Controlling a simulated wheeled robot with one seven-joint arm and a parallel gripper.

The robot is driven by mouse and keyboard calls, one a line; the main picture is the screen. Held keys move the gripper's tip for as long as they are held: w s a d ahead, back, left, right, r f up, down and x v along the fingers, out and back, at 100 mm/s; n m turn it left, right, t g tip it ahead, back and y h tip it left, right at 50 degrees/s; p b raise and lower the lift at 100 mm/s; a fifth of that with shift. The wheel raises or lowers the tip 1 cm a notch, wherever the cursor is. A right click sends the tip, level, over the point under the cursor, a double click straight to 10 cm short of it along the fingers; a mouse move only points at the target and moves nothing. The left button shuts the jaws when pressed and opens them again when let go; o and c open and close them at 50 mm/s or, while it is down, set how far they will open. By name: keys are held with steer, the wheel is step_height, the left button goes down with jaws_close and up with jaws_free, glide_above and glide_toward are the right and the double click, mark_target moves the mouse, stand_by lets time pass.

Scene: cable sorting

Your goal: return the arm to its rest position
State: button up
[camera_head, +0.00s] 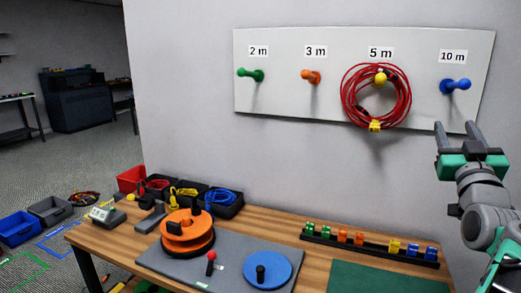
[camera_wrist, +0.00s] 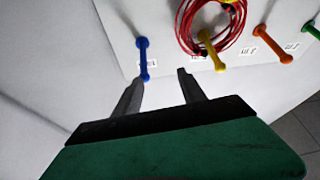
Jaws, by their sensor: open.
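My gripper (camera_head: 456,133) is at the right of the head view, raised in front of the wall below the blue 10 m peg (camera_head: 455,85). Its two fingers are apart with nothing between them; the wrist view also shows them open (camera_wrist: 160,85). A red cable coil (camera_head: 349,98) hangs on the yellow 5 m peg (camera_head: 380,78), apart from my gripper. In the wrist view the coil (camera_wrist: 236,32) hangs beyond the fingertips, and the blue peg (camera_wrist: 144,60) is near the left finger.
The white pegboard (camera_head: 285,100) also has an empty green peg (camera_head: 251,75) and an empty orange peg (camera_head: 311,76). Below, the wooden table (camera_head: 318,265) carries an orange reel (camera_head: 187,232), a blue disc (camera_head: 279,272), a connector rack (camera_head: 370,245) and cable bins (camera_head: 222,203).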

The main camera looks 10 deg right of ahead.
steer(key=w+a+f+n+g+y+p, duration=0.1)
steer(key=w+a+f+g+y+p, duration=0.3)
steer(key=a+f, duration=0.5)
steer(key=w+a+f+n+g+y+p, duration=0.15)
steer(key=w+a+f+y+p, duration=0.35)
steer(key=a, duration=0.7)
steer(key=s+a+f+n+g+y+p, duration=0.1)
steer(key=s+a+f+g+p, duration=0.2)
steer(key=s+a+f+g, duration=0.2)
steer(key=s+a+f+n+g+y+p, duration=0.1)
steer(key=s+a+f+g+p, duration=0.2)
steer(key=s+a, duration=0.9)
step_height(320, 180, down, 4)
steer(key=a+g, duration=0.1)
steer(key=g, duration=0.1)
steer(key=shift+f+g+p, duration=0.15)
steer(key=shift+g+p, duration=0.15)
steer(key=shift+g, duration=0.05)
